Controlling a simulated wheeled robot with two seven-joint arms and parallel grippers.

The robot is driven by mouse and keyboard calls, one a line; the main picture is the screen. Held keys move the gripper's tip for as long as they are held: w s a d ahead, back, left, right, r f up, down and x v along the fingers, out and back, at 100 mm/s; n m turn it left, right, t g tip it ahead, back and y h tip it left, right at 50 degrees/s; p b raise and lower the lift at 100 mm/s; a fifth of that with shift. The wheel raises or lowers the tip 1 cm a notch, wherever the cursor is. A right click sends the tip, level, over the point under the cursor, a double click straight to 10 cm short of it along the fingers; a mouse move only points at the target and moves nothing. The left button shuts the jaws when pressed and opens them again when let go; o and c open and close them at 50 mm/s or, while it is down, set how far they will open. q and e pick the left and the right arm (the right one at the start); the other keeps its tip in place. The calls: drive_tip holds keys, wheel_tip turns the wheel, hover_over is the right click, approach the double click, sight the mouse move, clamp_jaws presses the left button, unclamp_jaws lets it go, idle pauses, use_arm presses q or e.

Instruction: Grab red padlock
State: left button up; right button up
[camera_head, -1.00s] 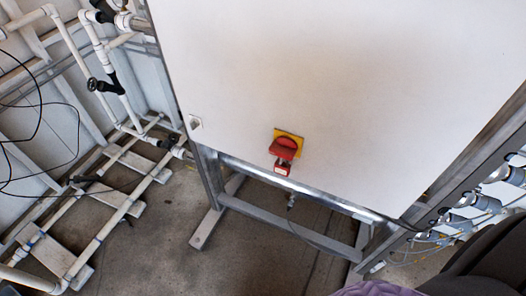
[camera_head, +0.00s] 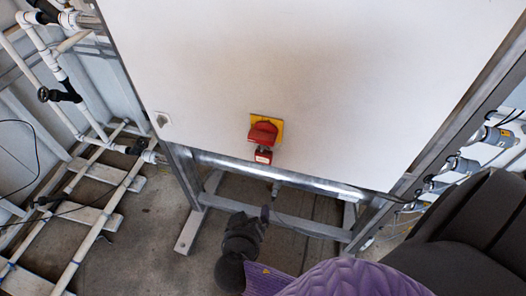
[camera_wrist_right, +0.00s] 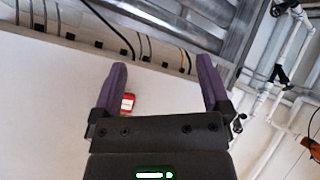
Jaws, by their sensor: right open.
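The red padlock (camera_head: 263,156) hangs just below a red rotary switch (camera_head: 263,133) on a yellow plate, low on the front of a white cabinet (camera_head: 300,70). My right gripper (camera_head: 262,216) is below the padlock in the head view, apart from it and partly hard to make out against the dark arm. In the right wrist view the gripper (camera_wrist_right: 163,75) has its two purple fingers wide apart and empty. The padlock (camera_wrist_right: 128,102) shows there beyond the fingers, close to the left finger, with part of it hidden. My left gripper is not in view.
The cabinet stands on a grey metal frame (camera_head: 270,225) with open space beneath. White pipes and valves (camera_head: 60,95) run along the left. Grey fittings with cables (camera_head: 465,160) line the right side. Bare concrete floor shows below.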

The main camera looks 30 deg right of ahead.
sight(262, 156)
wheel_tip(262, 156, up, 12)
drive_tip(key=d+m+t+h+b, duration=0.1)
drive_tip(key=m+h, duration=0.3)
drive_tip(key=m, duration=0.4)
drive_tip(key=x, duration=0.6)
drive_tip(key=b+x, duration=0.1)
drive_tip(key=x, duration=0.3)
drive_tip(key=shift+w+a, duration=0.25)
drive_tip(key=shift+a, duration=0.05)
clamp_jaws()
